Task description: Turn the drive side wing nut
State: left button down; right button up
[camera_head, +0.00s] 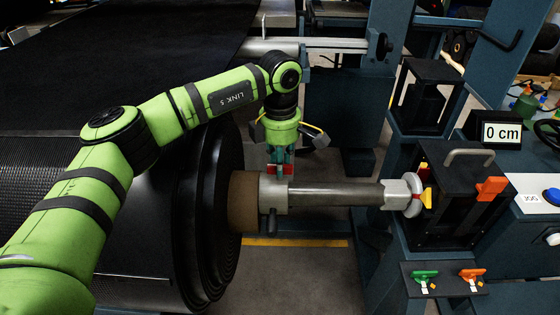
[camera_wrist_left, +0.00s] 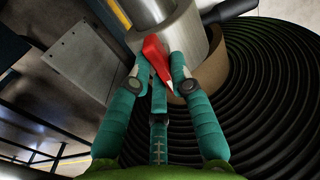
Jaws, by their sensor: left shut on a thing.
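My left gripper (camera_head: 280,166) reaches down from above onto the grey collar (camera_head: 273,194) on the steel shaft (camera_head: 335,193), beside the large black belt roll (camera_head: 218,215). A little of the red shows at the fingertips in the head view. The fingers hide part of the wing nut. My right gripper is in neither view.
A brown core (camera_head: 242,201) lies between collar and roll. A dark lever (camera_head: 271,222) hangs below the collar. The shaft's right end sits at a dark stand with an orange handle (camera_head: 491,188). A display (camera_head: 501,132) reads 0 cm. Open floor lies below the shaft.

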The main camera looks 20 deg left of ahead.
pick_arm(q)
jog(key=shift+w+r, duration=0.1)
jog(key=c, duration=1.1)
grip_release()
notch_tip(320, 180, up, 12)
